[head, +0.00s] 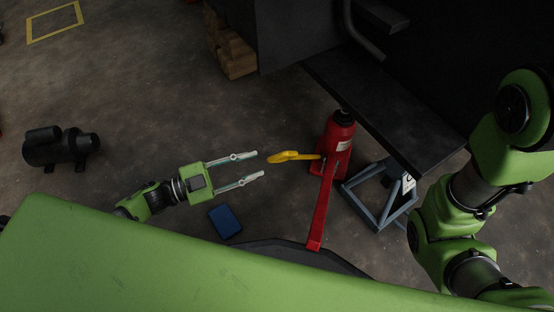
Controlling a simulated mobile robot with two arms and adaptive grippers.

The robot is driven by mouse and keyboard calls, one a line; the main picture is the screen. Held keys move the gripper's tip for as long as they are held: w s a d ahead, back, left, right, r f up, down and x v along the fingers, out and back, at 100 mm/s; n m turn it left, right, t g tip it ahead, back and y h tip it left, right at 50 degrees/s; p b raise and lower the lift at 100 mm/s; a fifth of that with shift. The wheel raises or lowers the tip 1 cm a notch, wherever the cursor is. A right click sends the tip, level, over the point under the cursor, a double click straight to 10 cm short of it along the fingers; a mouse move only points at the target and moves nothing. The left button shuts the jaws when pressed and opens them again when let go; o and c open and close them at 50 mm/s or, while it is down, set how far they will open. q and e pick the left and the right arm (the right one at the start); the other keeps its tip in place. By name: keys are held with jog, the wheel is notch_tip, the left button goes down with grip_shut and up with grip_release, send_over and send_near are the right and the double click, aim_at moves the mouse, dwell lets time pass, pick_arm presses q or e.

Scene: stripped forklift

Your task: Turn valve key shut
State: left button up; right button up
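A yellow valve key (288,156) sticks out to the left from the lower part of a red bottle jack (338,136). The key looks roughly level in the picture. The jack stands upright, and its long red handle (323,205) slopes down toward the front. My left gripper (258,165) is open and empty, just left of the key, with its two fingers pointing at it. A small gap shows between the fingertips and the key. My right arm (450,215) is at the right edge; its gripper is not in view.
A blue box (225,221) lies on the floor below my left gripper. A grey-blue stand (378,200) is right of the jack, under the dark forklift step (385,110). A black motor (60,147) lies far left. Wooden blocks (232,50) are at the back.

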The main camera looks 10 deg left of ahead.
aim_at(272, 159)
pick_arm(q)
jog(key=b+x, duration=0.2)
jog(key=x, duration=0.4)
jog(key=shift+w+d+f+b, duration=0.1)
jog(key=shift+d+f+b, duration=0.05)
jog(key=shift+b, duration=0.2)
jog(key=shift+w+d, duration=0.4)
jog(key=shift+d, duration=0.15)
